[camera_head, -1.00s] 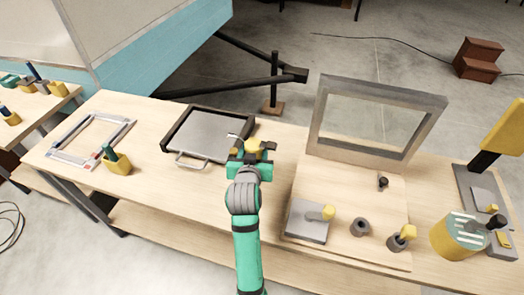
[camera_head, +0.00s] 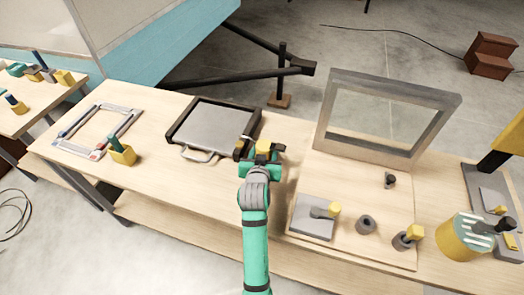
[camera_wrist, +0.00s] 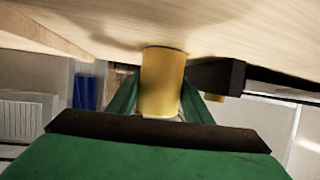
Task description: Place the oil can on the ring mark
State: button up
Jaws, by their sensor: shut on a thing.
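My gripper (camera_head: 262,158) is shut on a yellow oil can (camera_head: 263,146), at the front right corner of a dark-rimmed tray. In the wrist view the can (camera_wrist: 161,82) is a plain yellow cylinder between the green fingers. Its far end is close to the wooden surface; I cannot tell whether it touches. I cannot make out the ring mark in either view.
The tray (camera_head: 172,132) lies to the left on the workbench (camera_head: 160,185). To the right, an upright grey frame (camera_head: 325,115) and a board with several small parts stand. Bare wood lies in front of the tray.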

jog(key=o, duration=1.1)
jog(key=shift+r, duration=0.15)
jog(key=v, duration=1.1)
jog(key=shift+s+a+r, duration=0.1)
jog(key=shift+s+a, duration=0.05)
jog(key=shift+s, duration=0.25)
jog(key=shift+s, duration=0.1)
